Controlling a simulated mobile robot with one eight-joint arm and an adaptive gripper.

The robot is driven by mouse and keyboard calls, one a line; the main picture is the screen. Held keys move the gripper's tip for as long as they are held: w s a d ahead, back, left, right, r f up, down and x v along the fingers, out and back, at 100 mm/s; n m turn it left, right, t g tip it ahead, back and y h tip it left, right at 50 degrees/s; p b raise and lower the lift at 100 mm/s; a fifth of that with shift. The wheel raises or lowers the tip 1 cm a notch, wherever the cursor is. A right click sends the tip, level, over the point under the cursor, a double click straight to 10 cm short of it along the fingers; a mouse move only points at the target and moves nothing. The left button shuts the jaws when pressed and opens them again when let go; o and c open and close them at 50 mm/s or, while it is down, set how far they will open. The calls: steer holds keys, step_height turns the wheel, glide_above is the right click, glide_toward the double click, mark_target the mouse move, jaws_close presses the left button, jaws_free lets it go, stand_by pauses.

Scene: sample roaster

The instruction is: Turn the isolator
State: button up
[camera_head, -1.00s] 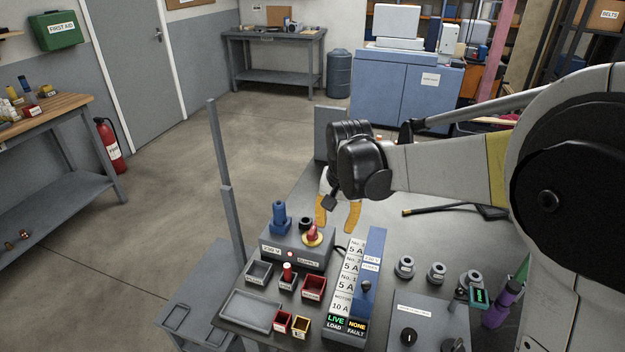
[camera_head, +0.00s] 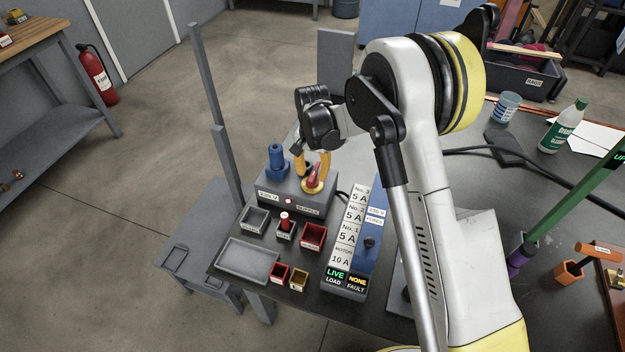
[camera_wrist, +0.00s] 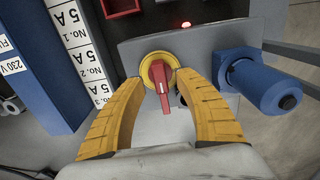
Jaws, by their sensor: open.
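The isolator is a red handle (camera_head: 314,176) on a yellow round plate, on top of a grey supply box (camera_head: 300,199). In the wrist view the red handle (camera_wrist: 162,88) points toward my gripper, and the yellow plate (camera_wrist: 147,64) sits behind it. My gripper (camera_head: 313,166) is open above the box. In the wrist view its two yellow fingers (camera_wrist: 160,95) stand on either side of the handle, with gaps visible between fingers and handle. A blue cylindrical connector (camera_head: 276,158) stands on the box beside the handle; it also shows in the wrist view (camera_wrist: 262,82).
Small bins (camera_head: 313,236) and a grey tray (camera_head: 247,262) lie in front. A grey post (camera_head: 213,115) rises at left. A bottle (camera_head: 563,125) stands far right.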

step_height(320, 180, down, 2)
steer(key=shift+f, duration=0.1)
jaws_close()
